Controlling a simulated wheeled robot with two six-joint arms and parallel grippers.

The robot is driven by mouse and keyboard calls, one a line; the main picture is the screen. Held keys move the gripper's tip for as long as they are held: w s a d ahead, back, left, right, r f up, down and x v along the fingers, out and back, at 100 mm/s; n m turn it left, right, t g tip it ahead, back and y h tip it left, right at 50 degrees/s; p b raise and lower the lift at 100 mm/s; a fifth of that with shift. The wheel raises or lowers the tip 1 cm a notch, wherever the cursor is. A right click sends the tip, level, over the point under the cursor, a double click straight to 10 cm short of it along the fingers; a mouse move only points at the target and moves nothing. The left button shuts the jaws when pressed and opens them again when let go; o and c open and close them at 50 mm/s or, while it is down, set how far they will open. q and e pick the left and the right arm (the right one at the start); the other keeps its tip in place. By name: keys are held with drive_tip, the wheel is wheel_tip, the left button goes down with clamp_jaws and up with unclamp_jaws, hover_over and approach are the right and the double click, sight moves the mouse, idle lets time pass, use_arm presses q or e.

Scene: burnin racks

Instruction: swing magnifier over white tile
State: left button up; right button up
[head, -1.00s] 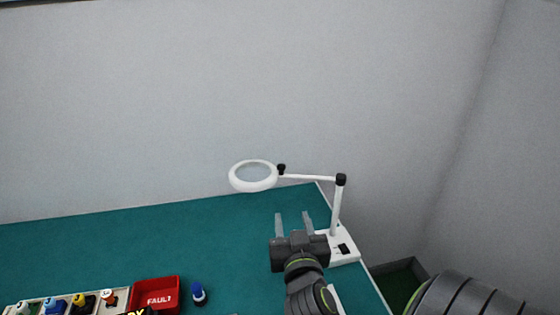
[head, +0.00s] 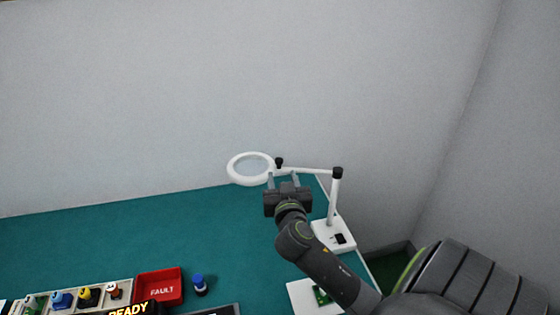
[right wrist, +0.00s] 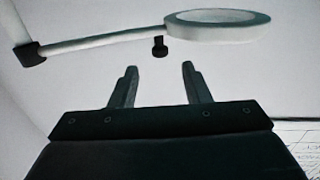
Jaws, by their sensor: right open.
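The magnifier (head: 250,168) is a white ring with a pale lens on a white jointed arm, held above the back of the bench. A black knob (head: 279,162) sits where the ring meets the arm. My right gripper (head: 283,176) is open and empty, its fingers pointing up just below the knob. In the right wrist view the knob (right wrist: 159,46) hangs between and beyond the fingertips, with the ring (right wrist: 216,28) to the right; I see no clear contact. The white tile (head: 299,292) lies near the right edge with a green board on it, partly hidden by my right arm.
The magnifier's white post and base (head: 334,236) stand at the bench's right edge. A red FAULT bin (head: 160,288), a blue-capped bottle (head: 199,286) and a rack with several coloured items (head: 68,301) are at front left. The back left of the teal bench is clear.

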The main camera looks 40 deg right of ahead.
sight(280, 163)
drive_tip(key=p+x, duration=0.1)
drive_tip(key=x, duration=0.4)
drive_tip(key=shift+w+d, duration=0.25)
drive_tip(key=shift+w, duration=0.1)
drive_tip(key=shift+c, duration=0.3)
clamp_jaws()
